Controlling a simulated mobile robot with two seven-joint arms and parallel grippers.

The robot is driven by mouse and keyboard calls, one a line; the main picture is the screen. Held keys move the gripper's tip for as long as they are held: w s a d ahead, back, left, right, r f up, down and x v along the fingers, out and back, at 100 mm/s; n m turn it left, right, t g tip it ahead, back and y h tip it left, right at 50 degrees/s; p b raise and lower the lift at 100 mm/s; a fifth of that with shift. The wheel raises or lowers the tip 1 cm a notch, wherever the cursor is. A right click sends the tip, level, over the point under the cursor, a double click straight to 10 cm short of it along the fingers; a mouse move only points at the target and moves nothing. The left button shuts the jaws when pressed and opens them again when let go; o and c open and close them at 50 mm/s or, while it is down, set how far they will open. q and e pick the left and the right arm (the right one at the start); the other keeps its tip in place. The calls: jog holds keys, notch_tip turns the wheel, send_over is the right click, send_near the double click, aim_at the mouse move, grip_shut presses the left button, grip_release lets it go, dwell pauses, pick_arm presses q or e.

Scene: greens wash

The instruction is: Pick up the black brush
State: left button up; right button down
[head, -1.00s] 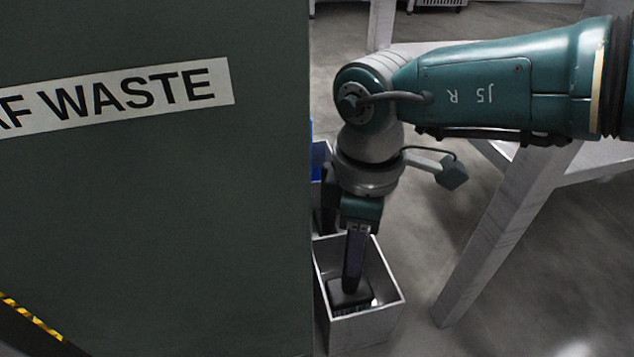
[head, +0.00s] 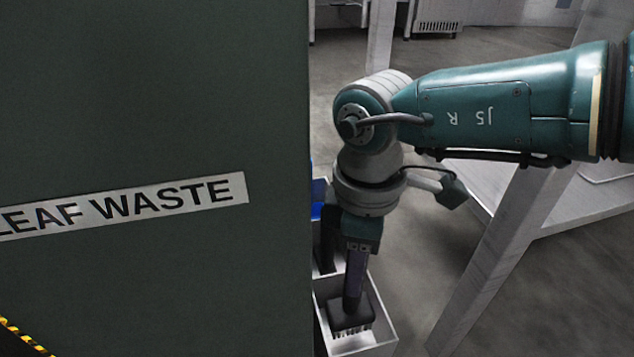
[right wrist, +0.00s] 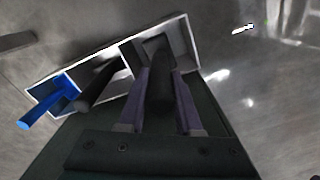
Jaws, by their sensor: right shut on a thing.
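The black brush (head: 350,316) hangs upright with its head and pale bristles downward, at the near compartment of a light-walled holder (head: 386,315). My right gripper (head: 356,268) is shut on its handle. In the right wrist view the dark handle (right wrist: 160,88) sits between the two fingers (right wrist: 160,105) of the gripper. The brush head appears level with the rim or just inside the compartment; I cannot tell its exact height. My left gripper is not in view.
A blue-handled tool (right wrist: 45,115) and another dark-handled tool (right wrist: 97,86) stand in neighbouring compartments. A large dark LEAF WASTE panel (head: 150,120) fills the left, close beside the holder. A light table leg (head: 490,255) stands to the right, with open floor between.

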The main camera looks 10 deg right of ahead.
notch_tip(320, 180, up, 15)
jog(key=p, duration=1.1)
jog(key=shift+f, duration=0.15)
jog(key=c, duration=1.2)
grip_release()
grip_shut()
